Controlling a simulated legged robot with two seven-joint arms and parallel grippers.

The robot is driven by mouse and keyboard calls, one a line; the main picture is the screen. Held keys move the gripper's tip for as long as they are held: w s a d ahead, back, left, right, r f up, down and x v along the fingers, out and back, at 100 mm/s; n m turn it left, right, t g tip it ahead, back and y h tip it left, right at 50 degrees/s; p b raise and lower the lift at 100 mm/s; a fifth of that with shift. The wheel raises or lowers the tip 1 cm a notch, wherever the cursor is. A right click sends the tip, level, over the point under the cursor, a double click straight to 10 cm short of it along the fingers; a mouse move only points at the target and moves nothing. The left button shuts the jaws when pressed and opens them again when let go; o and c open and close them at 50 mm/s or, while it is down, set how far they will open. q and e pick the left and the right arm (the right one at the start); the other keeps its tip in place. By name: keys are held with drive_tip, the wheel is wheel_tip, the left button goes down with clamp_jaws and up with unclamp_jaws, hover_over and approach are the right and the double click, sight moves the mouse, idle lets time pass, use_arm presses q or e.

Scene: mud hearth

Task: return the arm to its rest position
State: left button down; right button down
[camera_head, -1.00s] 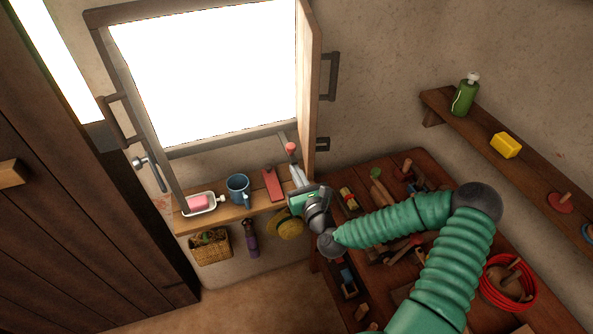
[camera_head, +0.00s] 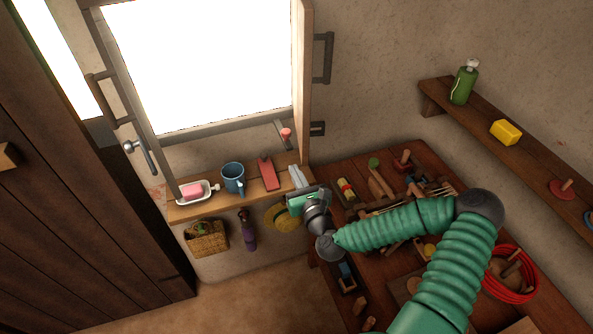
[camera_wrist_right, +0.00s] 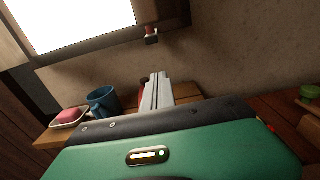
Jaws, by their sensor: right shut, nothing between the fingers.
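My right arm (camera_head: 400,229) is green and ribbed and comes in from the lower right in the head view, bent at a dark elbow. My right gripper (camera_head: 295,176) is over the right end of the window shelf, its fingers together and empty. In the right wrist view the shut fingers (camera_wrist_right: 156,92) point ahead toward the wall, below a red-knobbed window latch (camera_wrist_right: 151,34). The latch also shows in the head view (camera_head: 286,134), apart from the fingertips. My left gripper is not in view.
The window shelf (camera_head: 212,209) holds a soap dish with pink soap (camera_head: 192,192), a blue mug (camera_head: 233,178) and a red tool (camera_head: 267,173). A cluttered workbench (camera_head: 330,172) lies under my right arm. A wall shelf (camera_head: 478,117) bears a green bottle (camera_head: 464,83) and a yellow block (camera_head: 506,132).

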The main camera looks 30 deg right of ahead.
drive_tip(key=s+a+r+p, duration=0.2)
drive_tip(key=s+r+p, duration=0.1)
drive_tip(key=s, duration=0.4)
drive_tip(key=s+a+f+n+g+y, duration=0.3)
drive_tip(key=a+f+n+g+y, duration=0.25)
drive_tip(key=n, duration=0.55)
drive_tip(key=s+a+f+n+g+y, duration=0.2)
drive_tip(key=a+f+n+g, duration=0.3)
drive_tip(key=f+n, duration=0.5)
drive_tip(key=s+a+r+n+g+h, duration=0.2)
drive_tip(key=s+r+n, duration=0.7)
drive_tip(key=n, duration=0.8)
drive_tip(key=shift+a+r+n+g+h+b, duration=0.3)
drive_tip(key=shift+r+g+h, duration=0.45)
drive_tip(key=shift+r+g, duration=0.35)
